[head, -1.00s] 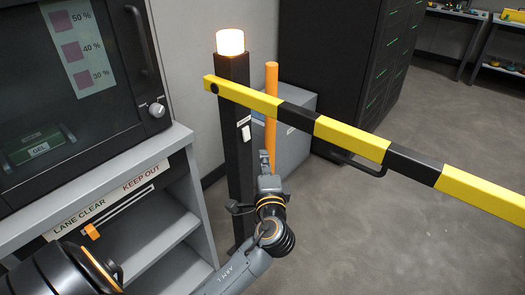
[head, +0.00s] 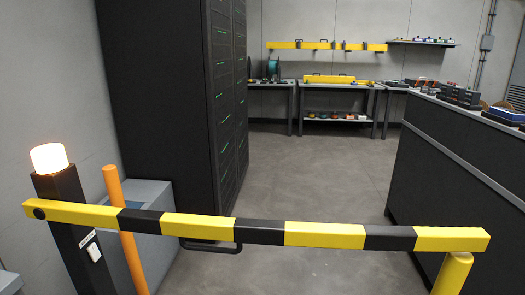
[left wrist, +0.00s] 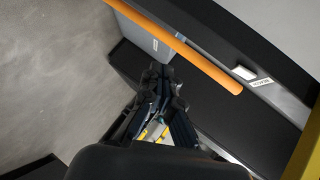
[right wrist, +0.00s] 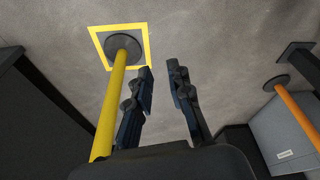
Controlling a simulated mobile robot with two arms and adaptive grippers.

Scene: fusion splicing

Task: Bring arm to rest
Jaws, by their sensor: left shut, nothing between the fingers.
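Neither gripper is in the head view. In the left wrist view my left gripper (left wrist: 160,78) is shut and empty, with its fingertips together. An orange pole (left wrist: 185,50) passes just beyond the fingertips there, and a white switch with a label (left wrist: 245,73) is on the dark post to the right. In the right wrist view my right gripper (right wrist: 160,72) is open and empty above the grey floor. A yellow post (right wrist: 115,95) stands close to its left finger, on a round base inside a yellow floor square.
A yellow-and-black barrier boom (head: 285,233) lies across from the black post (head: 70,215) with a lit lamp to the yellow post (head: 453,273). A dark cabinet (head: 170,95) and a grey box (head: 150,200) stand behind it. A long counter (head: 450,170) is right; the floor between is clear.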

